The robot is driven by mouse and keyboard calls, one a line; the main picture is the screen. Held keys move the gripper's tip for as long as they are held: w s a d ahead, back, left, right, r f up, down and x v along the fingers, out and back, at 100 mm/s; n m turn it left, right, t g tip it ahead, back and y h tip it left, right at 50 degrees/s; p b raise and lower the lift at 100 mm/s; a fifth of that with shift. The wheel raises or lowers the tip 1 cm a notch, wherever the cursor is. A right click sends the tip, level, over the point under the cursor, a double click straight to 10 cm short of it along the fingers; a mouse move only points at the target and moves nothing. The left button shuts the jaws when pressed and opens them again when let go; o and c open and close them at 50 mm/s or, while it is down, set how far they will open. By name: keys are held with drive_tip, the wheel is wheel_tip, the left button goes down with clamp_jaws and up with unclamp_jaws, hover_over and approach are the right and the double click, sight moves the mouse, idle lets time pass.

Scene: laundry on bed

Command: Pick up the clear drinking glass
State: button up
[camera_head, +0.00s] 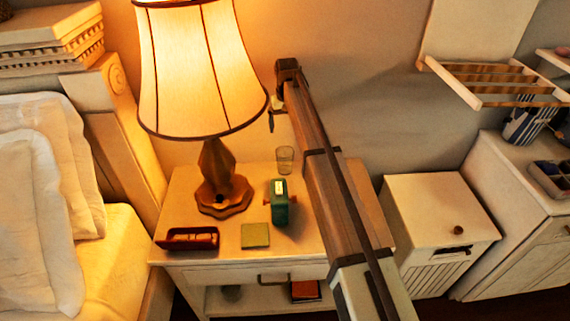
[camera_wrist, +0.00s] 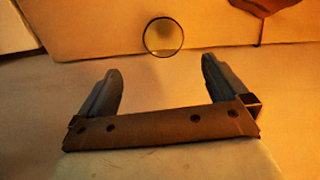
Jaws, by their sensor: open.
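The clear drinking glass (camera_head: 285,160) stands upright at the back of the nightstand top, to the right of the lamp. In the wrist view the glass (camera_wrist: 164,37) shows as a round rim beyond the fingertips, roughly centred between them and apart from them. My gripper (camera_wrist: 161,68) is open, with nothing between its fingers. In the head view my gripper (camera_head: 271,121) hangs at the end of my arm, above the glass and slightly left of it in the picture, partly hidden by the arm.
The lit lamp (camera_head: 222,188) stands close on the left. A green object (camera_head: 280,208) is in front of the glass, with a green square (camera_head: 255,235) and a dark red tray (camera_head: 187,239) nearer the nightstand's (camera_head: 175,205) front edge. The wall is close behind.

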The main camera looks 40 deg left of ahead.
approach(285, 154)
wheel_tip(285, 154, down, 2)
drive_tip(key=s+d, duration=0.2)
drive_tip(key=shift+s+f, duration=0.1)
drive_tip(key=shift+f, duration=2.6)
drive_tip(key=shift+c, duration=0.5)
drive_tip(key=c, duration=1)
